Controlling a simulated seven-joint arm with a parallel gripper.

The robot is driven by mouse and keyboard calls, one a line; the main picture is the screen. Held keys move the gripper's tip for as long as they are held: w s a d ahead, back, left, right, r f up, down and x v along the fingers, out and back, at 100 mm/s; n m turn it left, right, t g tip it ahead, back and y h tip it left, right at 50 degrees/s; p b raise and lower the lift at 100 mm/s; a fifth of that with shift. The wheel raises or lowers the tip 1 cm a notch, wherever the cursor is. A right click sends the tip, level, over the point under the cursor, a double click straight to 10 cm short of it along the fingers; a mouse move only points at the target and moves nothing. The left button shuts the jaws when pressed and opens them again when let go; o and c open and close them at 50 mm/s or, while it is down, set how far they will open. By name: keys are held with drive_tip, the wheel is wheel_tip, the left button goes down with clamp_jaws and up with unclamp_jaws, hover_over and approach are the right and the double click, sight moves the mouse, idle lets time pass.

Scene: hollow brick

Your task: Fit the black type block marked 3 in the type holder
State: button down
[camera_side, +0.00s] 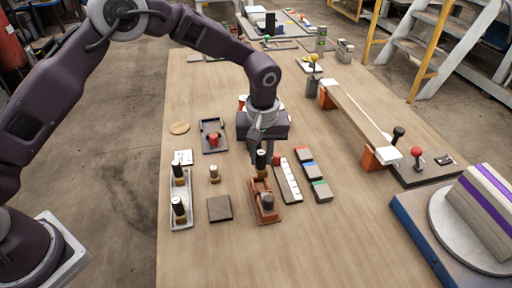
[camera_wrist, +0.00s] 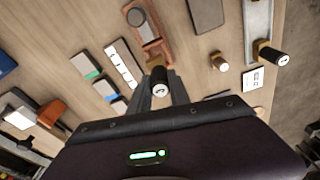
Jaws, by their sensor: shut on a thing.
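My gripper (camera_side: 261,154) is shut on a black type block (camera_wrist: 160,84) with a brass foot and a white end; its small mark looks like a 3. The block also shows in the side view (camera_side: 261,161), upright between the fingers. I take the reddish-brown piece (camera_side: 275,215) as the type holder. It lies below my gripper, with a dark round knob at its near end, and also shows in the wrist view (camera_wrist: 155,42). The block's brass foot is over or at the holder's far end; I cannot tell whether it touches or has entered.
Left stands a metal tray (camera_side: 189,217) with two black type blocks. Right are a white strip (camera_side: 288,180) and grey blocks with coloured ends (camera_side: 313,172). The front table is clear.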

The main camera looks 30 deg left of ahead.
sight(261, 165)
drive_tip(key=shift+f, duration=1.35)
drive_tip(key=shift+f, duration=0.2)
drive_tip(key=shift+f, duration=0.25)
drive_tip(key=shift+f, duration=1.35)
drive_tip(key=c, duration=1.1)
unclamp_jaws()
drive_tip(key=shift+c, duration=0.2)
drive_tip(key=shift+r, duration=0.1)
drive_tip(key=r, duration=0.6)
drive_tip(key=shift+s+d+r, duration=0.2)
drive_tip(key=shift+s+r, duration=0.15)
drive_tip(key=shift+r, duration=0.05)
